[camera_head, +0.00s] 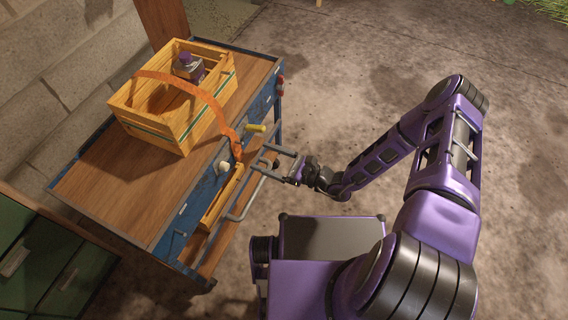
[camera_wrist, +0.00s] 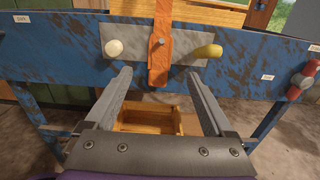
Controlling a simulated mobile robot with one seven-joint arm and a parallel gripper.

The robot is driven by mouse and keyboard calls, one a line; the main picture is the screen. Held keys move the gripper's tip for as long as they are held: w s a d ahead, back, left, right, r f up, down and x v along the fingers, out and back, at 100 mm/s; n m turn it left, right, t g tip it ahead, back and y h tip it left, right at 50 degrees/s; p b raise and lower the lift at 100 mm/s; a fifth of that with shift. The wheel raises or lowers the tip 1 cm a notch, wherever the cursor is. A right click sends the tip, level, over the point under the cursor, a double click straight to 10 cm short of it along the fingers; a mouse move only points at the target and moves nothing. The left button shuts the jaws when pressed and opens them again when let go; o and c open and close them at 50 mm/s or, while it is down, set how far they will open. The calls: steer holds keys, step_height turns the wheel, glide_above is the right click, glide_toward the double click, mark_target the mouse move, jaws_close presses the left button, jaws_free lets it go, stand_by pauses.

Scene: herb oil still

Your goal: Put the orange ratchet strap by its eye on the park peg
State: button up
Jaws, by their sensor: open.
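The orange ratchet strap (camera_head: 207,99) arches over the wooden crate and hangs down the bench front. In the wrist view its lower end (camera_wrist: 160,60) hangs before a grey metal plate (camera_wrist: 130,41), with a silver pin head showing at its middle. A white round knob (camera_wrist: 114,48) is left of the strap and a yellow peg (camera_wrist: 208,51) is right of it. I cannot tell which is the park peg. My gripper (camera_wrist: 160,76) is open, with its fingers either side of the strap's lower end and apart from it. It also shows in the head view (camera_head: 258,156).
The slatted crate (camera_head: 160,129) holds a purple-labelled bottle (camera_head: 188,67) on the bench top (camera_head: 130,195). A wooden tray (camera_head: 221,197) sits below the bench's front edge. Open floor lies right of the bench.

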mark_target(237, 147)
steer(key=x, duration=0.7)
steer(key=shift+a, duration=0.25)
jaws_close()
steer(key=shift+r, duration=0.35)
steer(key=shift+d, duration=0.25)
steer(key=shift+r+p+v, duration=0.25)
steer(key=shift+p+v, duration=0.45)
steer(key=shift+v, duration=0.6)
steer(key=shift+s+d, duration=0.1)
steer(key=shift+d, duration=0.05)
steer(key=shift+s+d, duration=0.2)
steer(key=shift+d, duration=0.3)
